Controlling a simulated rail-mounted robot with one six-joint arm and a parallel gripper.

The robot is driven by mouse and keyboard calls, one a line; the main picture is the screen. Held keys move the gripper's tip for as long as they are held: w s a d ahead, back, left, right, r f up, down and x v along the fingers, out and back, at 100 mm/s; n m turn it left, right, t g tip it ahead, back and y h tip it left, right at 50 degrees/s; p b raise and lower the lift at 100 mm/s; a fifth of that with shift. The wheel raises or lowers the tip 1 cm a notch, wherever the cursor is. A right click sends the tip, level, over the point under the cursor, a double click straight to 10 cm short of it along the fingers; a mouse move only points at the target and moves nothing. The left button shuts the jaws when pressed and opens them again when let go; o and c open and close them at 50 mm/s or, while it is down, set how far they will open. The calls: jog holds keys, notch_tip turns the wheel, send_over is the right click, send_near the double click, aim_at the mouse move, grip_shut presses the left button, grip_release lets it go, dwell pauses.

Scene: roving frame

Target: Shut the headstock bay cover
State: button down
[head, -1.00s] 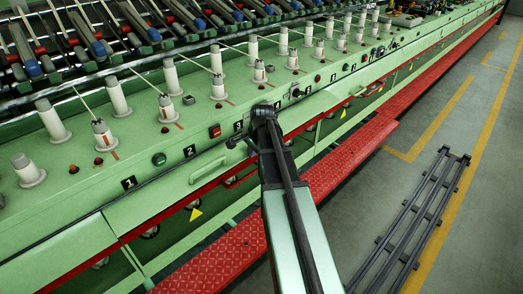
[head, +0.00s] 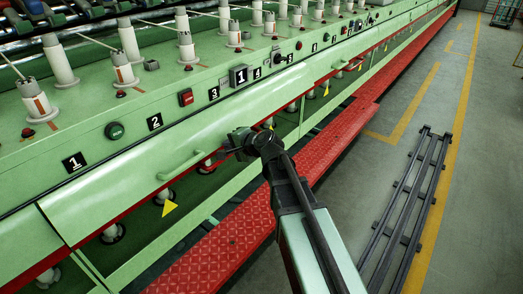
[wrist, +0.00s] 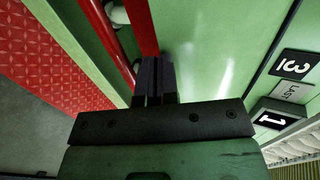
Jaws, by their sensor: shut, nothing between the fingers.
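The cover (head: 130,175) is a long pale-green panel with a bar handle (head: 180,165), along the front of the green machine below the number plates. A red strip runs along its lower edge, with an open gap and the bay's dark inside below. My gripper (head: 222,152) is at the cover's lower edge, just right of the handle. In the wrist view my gripper (wrist: 154,72) has its dark fingers together and empty, between the red strip and the green cover (wrist: 215,45). I cannot tell whether they touch it. The arm hides part of the panel.
A red tread-plate step (head: 235,245) runs along the machine's foot. A dark slatted rack (head: 405,205) lies on the grey floor at the right, by yellow lines. White bobbins (head: 130,40) stand on the machine top.

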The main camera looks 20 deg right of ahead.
jog(key=shift+w+a+f, duration=0.2)
jog(key=shift+w+f, duration=0.25)
jog(key=shift+f, duration=0.05)
jog(key=shift+b+x, duration=0.9)
jog(key=shift+x, duration=0.7)
jog(key=shift+s+a, duration=0.15)
jog(key=shift+a, duration=0.05)
jog(key=s+d, duration=0.7)
jog(key=s, duration=0.5)
jog(key=s+a+f+n+g+h, duration=0.1)
jog(key=s+f+n+g+h, duration=0.35)
jog(key=s+n+g, duration=0.2)
jog(key=s+a+f+n+g+h, duration=0.1)
jog(key=s+f+n+g+h, duration=0.2)
jog(key=s+f+n+g, duration=0.35)
notch_tip(320, 180, up, 23)
jog(key=s+a+m+t+p, duration=0.1)
jog(key=t+p, duration=0.1)
jog(key=p, duration=1.9)
jog(key=shift+s+a+f+y+p, duration=0.2)
jog(key=shift+s+y+p, duration=0.1)
jog(key=shift+y+p, duration=0.1)
